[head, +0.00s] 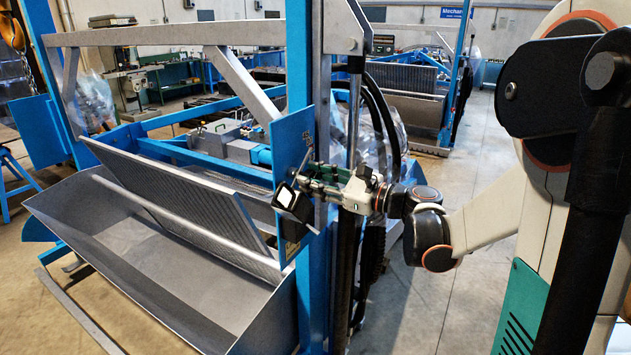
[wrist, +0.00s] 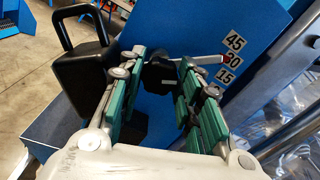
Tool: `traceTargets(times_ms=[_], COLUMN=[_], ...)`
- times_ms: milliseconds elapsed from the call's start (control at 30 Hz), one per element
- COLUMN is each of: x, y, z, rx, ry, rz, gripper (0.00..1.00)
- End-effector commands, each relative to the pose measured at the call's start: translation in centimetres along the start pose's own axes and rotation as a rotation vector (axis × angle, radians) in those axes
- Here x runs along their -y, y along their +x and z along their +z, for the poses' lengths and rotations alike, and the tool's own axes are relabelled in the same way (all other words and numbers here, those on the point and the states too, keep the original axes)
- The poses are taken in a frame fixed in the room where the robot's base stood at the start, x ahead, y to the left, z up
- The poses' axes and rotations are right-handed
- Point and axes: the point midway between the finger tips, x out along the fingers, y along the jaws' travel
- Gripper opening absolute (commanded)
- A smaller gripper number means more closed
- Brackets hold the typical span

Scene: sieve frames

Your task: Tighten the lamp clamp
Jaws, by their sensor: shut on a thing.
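The lamp (head: 293,201) is a black box with a pale front face, mounted at the blue plate on the upright post. In the wrist view the lamp (wrist: 84,85) is at the left, with a black loop handle on top. My gripper (head: 312,182) is at the plate, just right of the lamp. In the wrist view its green-padded fingers (wrist: 160,70) are on both sides of the black lamp clamp knob (wrist: 158,74) and shut on it. A pale lever with a red tip (wrist: 209,59) sticks out to the right, by the angle marks. The exact finger contact is partly hidden.
The blue plate (head: 291,135) carries marks 45, 30 and 15 (wrist: 229,59). The blue post (head: 301,50) and dark hoses (head: 385,120) stand close to my gripper. A tilted sieve frame (head: 185,195) over a grey trough lies left. Open floor is at lower right.

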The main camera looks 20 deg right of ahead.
Motion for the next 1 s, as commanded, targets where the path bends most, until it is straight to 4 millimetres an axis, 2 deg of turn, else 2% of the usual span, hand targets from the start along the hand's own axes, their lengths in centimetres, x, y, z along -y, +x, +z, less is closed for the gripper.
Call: traceTargets(times_ms=[1000], x=[-0.1], y=[-0.01], z=[-0.08], rx=[0.0], ry=[-0.924], rz=[0.0], gripper=[0.08])
